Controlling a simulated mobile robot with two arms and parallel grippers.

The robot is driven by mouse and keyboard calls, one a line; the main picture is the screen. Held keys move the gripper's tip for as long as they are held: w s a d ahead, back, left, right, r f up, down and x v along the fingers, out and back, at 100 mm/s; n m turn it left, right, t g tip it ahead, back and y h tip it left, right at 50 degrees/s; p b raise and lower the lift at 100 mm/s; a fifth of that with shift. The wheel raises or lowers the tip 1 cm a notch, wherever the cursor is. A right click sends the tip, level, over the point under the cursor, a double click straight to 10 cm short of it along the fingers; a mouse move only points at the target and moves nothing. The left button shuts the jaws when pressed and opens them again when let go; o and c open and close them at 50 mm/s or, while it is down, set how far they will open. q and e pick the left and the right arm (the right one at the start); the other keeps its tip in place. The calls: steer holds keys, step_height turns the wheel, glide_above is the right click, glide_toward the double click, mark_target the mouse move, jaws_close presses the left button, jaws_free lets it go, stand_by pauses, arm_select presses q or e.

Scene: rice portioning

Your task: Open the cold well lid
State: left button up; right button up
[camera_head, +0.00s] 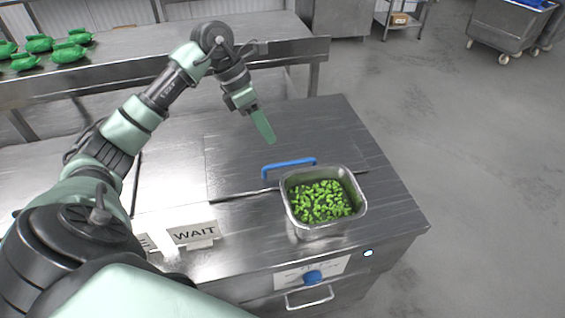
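The cold well lid (232,160) is a flat steel panel lying level in the counter top. Its blue bar handle (289,164) is near the lid's front edge. A steel pan (288,203) of green pieces (320,201) stands just in front of and right of the handle, and seems to overlap the lid's front right part. My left gripper (264,126) hangs above the rear of the lid, behind and left of the handle, apart from it. Its fingers line up in this view, so their opening is hidden. My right gripper is out of view.
A WAIT sign (194,233) stands on the counter left of the pan. A rear shelf (160,60) holds several green items (68,53).

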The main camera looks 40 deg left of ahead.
arm_select(q)
steer(key=x, duration=0.9)
steer(key=shift+a+f+p, duration=0.2)
steer(key=shift+a+p, duration=0.1)
steer(key=shift+d+f, duration=0.1)
steer(key=shift+f, duration=0.3)
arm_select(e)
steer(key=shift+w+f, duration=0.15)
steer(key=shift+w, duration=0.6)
arm_select(q)
jaws_close()
steer(key=shift+w+r, duration=0.1)
